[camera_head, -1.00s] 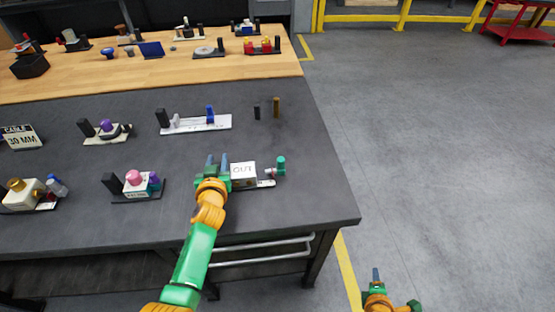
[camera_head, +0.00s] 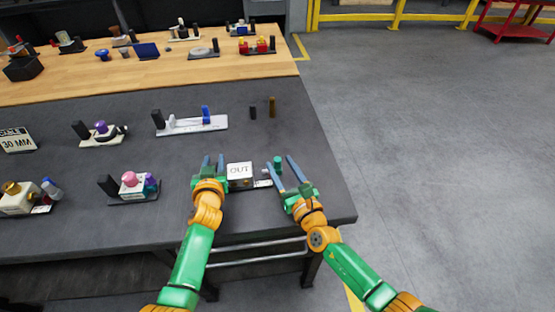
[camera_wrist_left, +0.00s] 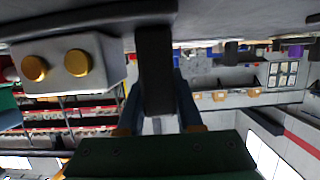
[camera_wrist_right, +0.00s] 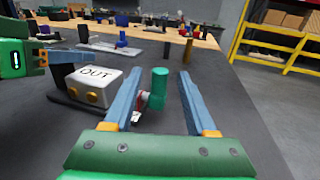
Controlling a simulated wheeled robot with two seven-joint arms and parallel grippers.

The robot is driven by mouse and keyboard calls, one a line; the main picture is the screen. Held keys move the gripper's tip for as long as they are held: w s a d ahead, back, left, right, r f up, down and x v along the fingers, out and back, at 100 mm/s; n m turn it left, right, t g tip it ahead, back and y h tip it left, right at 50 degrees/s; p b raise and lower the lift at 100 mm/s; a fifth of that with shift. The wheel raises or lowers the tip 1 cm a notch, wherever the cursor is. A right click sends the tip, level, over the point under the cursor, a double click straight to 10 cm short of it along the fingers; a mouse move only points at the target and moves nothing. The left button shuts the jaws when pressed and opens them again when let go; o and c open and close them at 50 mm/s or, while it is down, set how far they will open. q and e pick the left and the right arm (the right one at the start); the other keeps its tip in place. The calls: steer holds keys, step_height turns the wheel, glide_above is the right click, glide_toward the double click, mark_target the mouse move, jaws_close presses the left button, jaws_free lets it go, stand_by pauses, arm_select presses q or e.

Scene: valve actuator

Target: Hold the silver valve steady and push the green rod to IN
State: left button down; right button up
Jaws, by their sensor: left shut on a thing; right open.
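The silver valve (camera_head: 239,171) is a light block reading "OUT" on top, near the dark table's front right edge. It shows in the right wrist view (camera_wrist_right: 92,86) with two gold knobs. My left gripper (camera_head: 213,165) is shut on a dark post (camera_wrist_left: 155,70) at the valve's left end. The green rod (camera_wrist_right: 158,88) stands out at the valve's right side, with a red and silver part beside it. My right gripper (camera_wrist_right: 162,78) is open, its blue fingers on either side of the green rod, apart from it in the picture. Contact cannot be told.
A pink-knobbed fixture (camera_head: 132,184) stands left of my left gripper. A white-based fixture with a blue post (camera_head: 206,115) lies behind the valve, with small black and brown posts (camera_head: 272,107) to its right. The table's right edge is close to my right gripper; open floor lies beyond.

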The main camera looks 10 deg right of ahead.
steer(key=shift+x, duration=1.45)
jaws_close()
steer(key=shift+a, duration=0.1)
